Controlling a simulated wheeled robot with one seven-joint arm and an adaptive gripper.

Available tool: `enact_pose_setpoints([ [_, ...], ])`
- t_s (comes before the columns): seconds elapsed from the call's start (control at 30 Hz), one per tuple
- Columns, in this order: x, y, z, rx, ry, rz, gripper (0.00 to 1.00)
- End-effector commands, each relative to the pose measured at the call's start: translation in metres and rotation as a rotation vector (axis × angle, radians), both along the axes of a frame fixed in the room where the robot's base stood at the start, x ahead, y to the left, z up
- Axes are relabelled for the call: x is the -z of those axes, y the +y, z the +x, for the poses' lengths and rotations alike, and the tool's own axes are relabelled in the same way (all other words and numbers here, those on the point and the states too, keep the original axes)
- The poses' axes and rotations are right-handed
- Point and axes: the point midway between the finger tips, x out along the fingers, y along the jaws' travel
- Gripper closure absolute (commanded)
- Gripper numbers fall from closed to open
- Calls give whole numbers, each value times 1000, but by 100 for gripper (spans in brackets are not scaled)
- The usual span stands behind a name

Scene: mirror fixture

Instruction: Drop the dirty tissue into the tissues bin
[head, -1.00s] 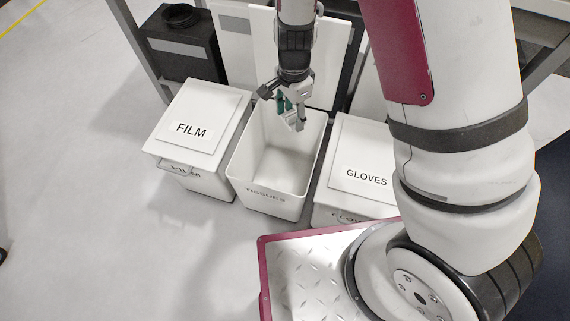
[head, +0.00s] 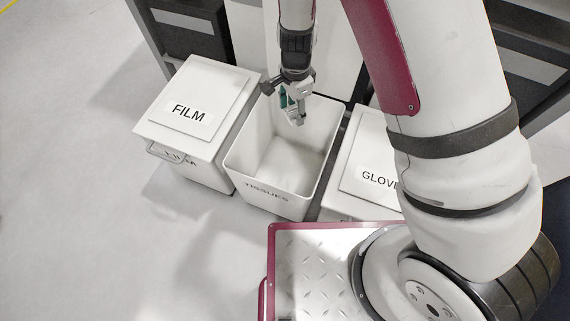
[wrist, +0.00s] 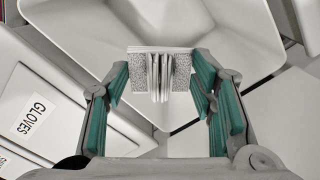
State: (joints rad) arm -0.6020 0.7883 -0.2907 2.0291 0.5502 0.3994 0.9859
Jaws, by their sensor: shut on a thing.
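The tissues bin (head: 262,199) is a white open-topped box labelled TISSUES, in the middle of the head view, with its lid raised behind it. My gripper (head: 293,110) hangs over the back part of its opening, pointing down. In the wrist view its green-padded fingers are shut on the dirty tissue (wrist: 160,66), a pale grey speckled folded piece with ridges in its middle. The bin's pale interior (wrist: 225,35) shows beyond the tissue. The tissue is hard to make out in the head view.
A closed white FILM bin (head: 190,100) stands left of the tissues bin, and a closed GLOVES bin (head: 365,165) stands right, partly behind my arm. A dark box (head: 190,40) is at the back left by a table frame. The floor at left is clear.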

Motion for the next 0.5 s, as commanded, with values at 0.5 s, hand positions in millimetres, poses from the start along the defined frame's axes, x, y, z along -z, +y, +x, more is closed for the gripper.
enact_pose_setpoints([
  [0.5,36,0,0,0,0,0,57],
])
